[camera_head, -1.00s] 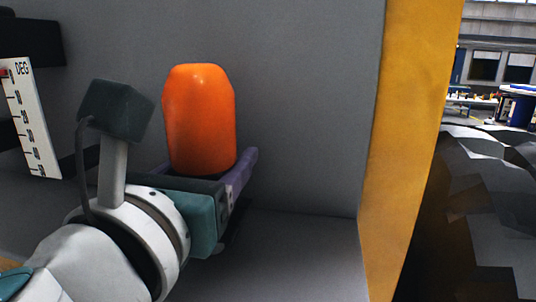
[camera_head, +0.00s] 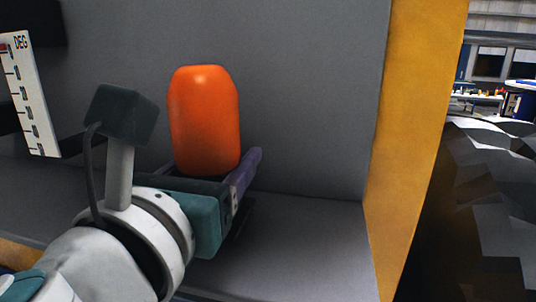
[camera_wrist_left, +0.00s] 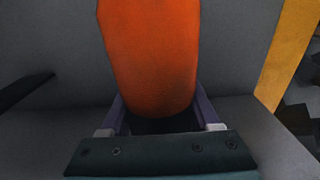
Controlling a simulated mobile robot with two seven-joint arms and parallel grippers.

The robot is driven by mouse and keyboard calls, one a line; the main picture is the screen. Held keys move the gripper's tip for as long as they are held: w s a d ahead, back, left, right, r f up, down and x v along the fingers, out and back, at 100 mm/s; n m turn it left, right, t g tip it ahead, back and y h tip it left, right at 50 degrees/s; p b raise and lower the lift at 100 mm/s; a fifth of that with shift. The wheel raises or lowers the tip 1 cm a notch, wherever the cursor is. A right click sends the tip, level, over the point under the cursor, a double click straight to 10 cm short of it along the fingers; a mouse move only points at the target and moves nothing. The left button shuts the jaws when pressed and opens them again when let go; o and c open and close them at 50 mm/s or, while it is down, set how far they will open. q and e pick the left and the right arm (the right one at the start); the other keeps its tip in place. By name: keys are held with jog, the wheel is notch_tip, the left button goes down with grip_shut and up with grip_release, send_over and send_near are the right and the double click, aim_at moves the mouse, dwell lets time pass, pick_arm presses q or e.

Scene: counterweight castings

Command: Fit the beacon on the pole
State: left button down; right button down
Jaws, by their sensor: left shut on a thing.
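The orange beacon (camera_head: 205,120) stands upright in my left gripper (camera_head: 225,178), with its lower end between the purple fingers. It also shows in the left wrist view (camera_wrist_left: 152,55), where a finger of the left gripper (camera_wrist_left: 158,118) lies on each side of it. The gripper is shut on the beacon and holds it in front of a grey wall. The beacon's underside is hidden by the gripper. I cannot make out the pole in either view. My right gripper is not in view.
A grey wall (camera_head: 310,90) stands behind the beacon, with a grey ledge (camera_head: 310,235) below. A yellow upright edge (camera_head: 415,130) bounds them on the right. A white degree scale (camera_head: 30,95) is at the left. A dark faceted mass (camera_head: 490,210) lies beyond the yellow edge.

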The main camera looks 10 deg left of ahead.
pick_arm(q)
jog(key=shift+f+b, duration=0.55)
jog(key=shift+f, duration=0.2)
jog(key=shift+c, duration=0.2)
grip_release()
jog(key=s+b, duration=0.3)
jog(key=s, duration=0.6)
jog(key=shift+a+f+b, duration=0.1)
jog(key=shift+b, duration=0.3)
jog(key=shift+s+r, duration=0.2)
jog(key=shift+s, duration=0.25)
